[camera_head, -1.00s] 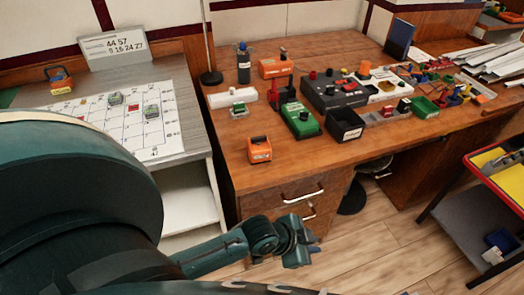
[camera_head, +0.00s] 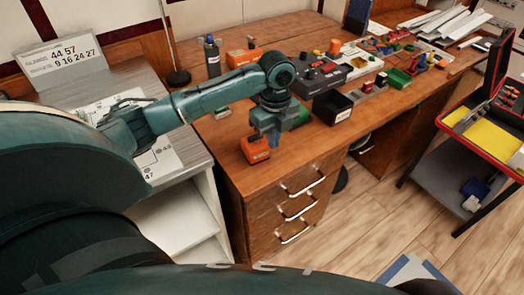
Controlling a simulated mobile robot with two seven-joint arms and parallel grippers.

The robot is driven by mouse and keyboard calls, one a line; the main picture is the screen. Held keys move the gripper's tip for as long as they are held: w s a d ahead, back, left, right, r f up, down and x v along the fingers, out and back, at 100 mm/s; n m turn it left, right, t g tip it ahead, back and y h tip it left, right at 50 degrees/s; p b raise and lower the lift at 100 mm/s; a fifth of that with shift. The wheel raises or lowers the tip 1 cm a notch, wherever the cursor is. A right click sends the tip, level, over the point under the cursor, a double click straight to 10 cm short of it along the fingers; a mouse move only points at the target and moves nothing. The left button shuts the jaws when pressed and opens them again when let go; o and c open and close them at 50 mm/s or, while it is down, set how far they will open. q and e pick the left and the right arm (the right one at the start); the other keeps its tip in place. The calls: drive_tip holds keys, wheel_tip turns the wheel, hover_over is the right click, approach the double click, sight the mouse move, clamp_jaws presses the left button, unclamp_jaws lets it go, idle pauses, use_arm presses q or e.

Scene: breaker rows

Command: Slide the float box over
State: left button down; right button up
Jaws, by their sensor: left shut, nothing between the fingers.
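No label reading float box is legible. A small orange box (camera_head: 256,153) with a dark top fitting stands near the front left edge of the wooden desk (camera_head: 232,168). My left gripper (camera_head: 270,136) points down over the desk, just above and behind this box, overlapping its upper edge in the picture. I cannot tell whether they touch. The gripper is shut and empty. A second orange box (camera_head: 243,58) stands farther back on the desk. My right gripper is out of view.
A black open bin (camera_head: 333,108) and a dark grey device (camera_head: 318,77) stand right of the gripper. A dark bottle (camera_head: 212,58) stands at the back left. A red-edged cart (camera_head: 470,135) is at the right. The desk's front corner has free room.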

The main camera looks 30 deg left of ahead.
sight(255, 153)
use_arm(q)
wheel_tip(255, 153, down, 10)
drive_tip(key=shift+r, duration=0.15)
drive_tip(key=shift+w+a, duration=0.25)
drive_tip(key=shift+a, duration=0.35)
drive_tip(key=shift+w+a, duration=0.25)
drive_tip(key=shift+a, duration=0.3)
drive_tip(key=shift+w+a, duration=0.25)
drive_tip(key=shift+a, duration=0.45)
